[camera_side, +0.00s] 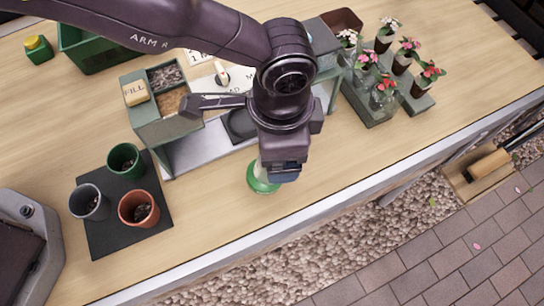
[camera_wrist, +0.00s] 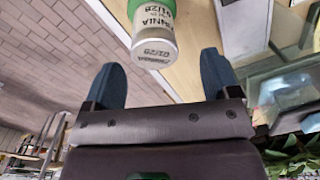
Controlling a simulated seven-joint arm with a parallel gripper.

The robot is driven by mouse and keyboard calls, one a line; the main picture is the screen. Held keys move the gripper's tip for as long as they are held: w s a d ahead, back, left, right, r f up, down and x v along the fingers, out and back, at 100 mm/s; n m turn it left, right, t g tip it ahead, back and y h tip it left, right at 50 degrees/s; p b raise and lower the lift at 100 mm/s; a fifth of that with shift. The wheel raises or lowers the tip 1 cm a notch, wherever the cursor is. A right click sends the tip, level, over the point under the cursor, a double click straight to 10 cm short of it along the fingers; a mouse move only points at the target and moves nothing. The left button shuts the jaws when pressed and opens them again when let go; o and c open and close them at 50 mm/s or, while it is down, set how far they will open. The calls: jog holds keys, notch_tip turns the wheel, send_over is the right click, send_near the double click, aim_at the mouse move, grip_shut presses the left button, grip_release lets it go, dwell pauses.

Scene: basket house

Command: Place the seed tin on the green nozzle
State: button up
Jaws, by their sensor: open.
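The seed tin (camera_wrist: 153,35) shows in the wrist view as a pale labelled cylinder with a green part at the top edge of the picture. My gripper (camera_wrist: 162,72) is open, with its two blue fingers apart and the near end of the tin just beyond and between their tips. I cannot pick out a separate green nozzle.
Grey, green and terracotta pots stand on a dark mat (camera_side: 104,238) at the left. A planter box with soil (camera_side: 180,128) and a grey shelf (camera_side: 195,152) stand behind my gripper. Potted flowers (camera_side: 385,84) stand at the back right. The table front (camera_side: 330,160) is clear.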

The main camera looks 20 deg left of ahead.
jog(key=shift+s+a+f, duration=0.1)
jog(key=shift+f, duration=1.5)
jog(key=shift+s+f, duration=0.1)
jog(key=shift+f, duration=1.45)
jog(key=shift+c, duration=0.5)
jog(key=c, duration=1)
jog(key=shift+r, duration=0.1)
